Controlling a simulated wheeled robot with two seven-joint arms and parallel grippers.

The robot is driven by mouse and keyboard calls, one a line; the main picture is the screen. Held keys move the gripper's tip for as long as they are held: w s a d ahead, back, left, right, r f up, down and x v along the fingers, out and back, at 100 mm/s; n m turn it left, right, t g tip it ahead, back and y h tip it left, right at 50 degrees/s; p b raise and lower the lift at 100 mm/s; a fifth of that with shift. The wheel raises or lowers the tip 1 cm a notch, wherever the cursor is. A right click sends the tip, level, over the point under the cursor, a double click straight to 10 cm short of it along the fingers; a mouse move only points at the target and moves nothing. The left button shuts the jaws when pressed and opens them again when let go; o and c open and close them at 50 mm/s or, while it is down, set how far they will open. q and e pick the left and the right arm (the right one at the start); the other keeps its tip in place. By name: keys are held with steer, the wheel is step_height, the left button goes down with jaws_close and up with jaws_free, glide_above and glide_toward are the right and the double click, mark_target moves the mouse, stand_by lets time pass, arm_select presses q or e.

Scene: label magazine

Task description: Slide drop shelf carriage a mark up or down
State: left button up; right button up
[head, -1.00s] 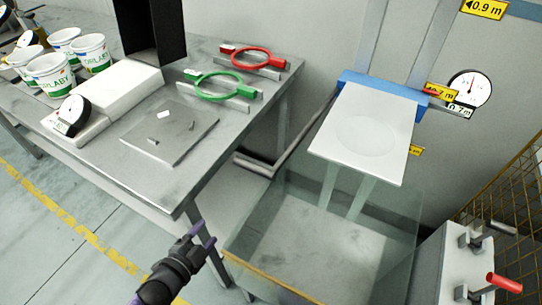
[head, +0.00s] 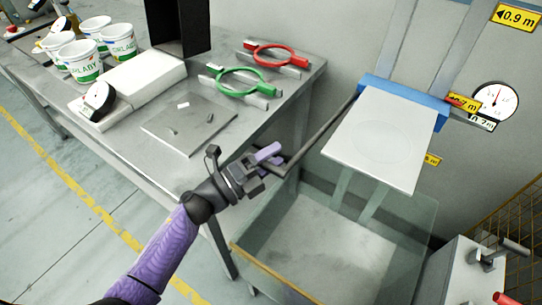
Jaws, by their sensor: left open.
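The drop shelf carriage is a blue block (head: 404,99) with a white shelf plate (head: 380,148) jutting out toward me. It sits on upright grey rails (head: 436,48) on the wall. A yellow 0.7 m mark (head: 463,102) is beside the carriage, and a 0.9 m mark (head: 517,17) is higher up. My left gripper (head: 268,160) is open and empty, left of the shelf plate and apart from it, near the table's right edge. My right gripper is not in view.
A clear-walled bin (head: 262,274) stands under the shelf. A steel table (head: 283,112) at left carries white tubs (head: 82,62), a green ring (head: 238,82) and a red ring (head: 276,54). A round gauge (head: 495,100) is on the wall. A grey box with handles (head: 462,270) is at lower right.

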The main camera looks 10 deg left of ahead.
arm_select(q)
jaws_close()
stand_by(1.4)
